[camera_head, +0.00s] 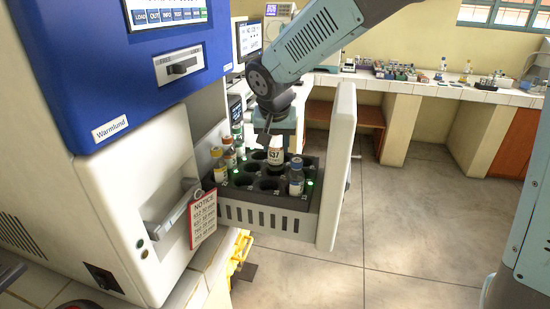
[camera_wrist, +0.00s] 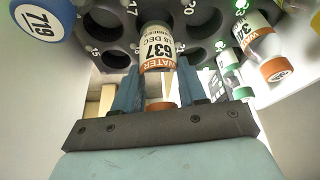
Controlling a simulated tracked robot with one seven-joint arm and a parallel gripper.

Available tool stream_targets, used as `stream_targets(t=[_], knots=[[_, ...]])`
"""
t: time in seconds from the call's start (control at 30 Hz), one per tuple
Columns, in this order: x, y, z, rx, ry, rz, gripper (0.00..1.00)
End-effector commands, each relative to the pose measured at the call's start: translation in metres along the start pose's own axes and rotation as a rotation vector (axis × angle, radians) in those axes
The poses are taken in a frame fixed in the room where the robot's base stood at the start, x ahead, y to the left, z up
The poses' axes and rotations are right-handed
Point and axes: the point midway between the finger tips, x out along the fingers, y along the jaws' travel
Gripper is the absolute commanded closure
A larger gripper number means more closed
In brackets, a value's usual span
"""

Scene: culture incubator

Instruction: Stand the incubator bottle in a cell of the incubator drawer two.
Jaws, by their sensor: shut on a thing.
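The incubator bottle (camera_head: 276,157) has a white label with an orange band and the number 637. It is upright over the drawer. My gripper (camera_head: 275,143) is shut on it near its top, pointing down. In the wrist view the bottle (camera_wrist: 157,48) sits between the two fingers of my gripper (camera_wrist: 158,80), with its orange cap partly showing. Its lower end is at the rows of cells, and I cannot tell whether it is inside one. The pulled-out drawer (camera_head: 268,217) has a black rack with round cells, several of them empty.
A blue-capped bottle (camera_head: 296,180) stands in the drawer's front right. Orange-capped bottles (camera_head: 219,166) and a green-capped bottle (camera_head: 238,139) stand along its left side. The white drawer front (camera_head: 337,170) rises on the right. The incubator body (camera_head: 130,200) is on the left.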

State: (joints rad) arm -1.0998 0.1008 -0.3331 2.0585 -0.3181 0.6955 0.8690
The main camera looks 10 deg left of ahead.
Motion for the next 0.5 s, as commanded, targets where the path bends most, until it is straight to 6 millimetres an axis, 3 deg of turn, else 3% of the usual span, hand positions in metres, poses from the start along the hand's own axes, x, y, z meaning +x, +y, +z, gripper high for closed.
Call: stream_targets(t=[0.33, 0.5], knots=[[0.031, 0.000, 0.013, 0.000, -0.001, 0.001, 0.94], [0.036, 0.000, 0.015, 0.001, 0.002, -0.002, 0.94]])
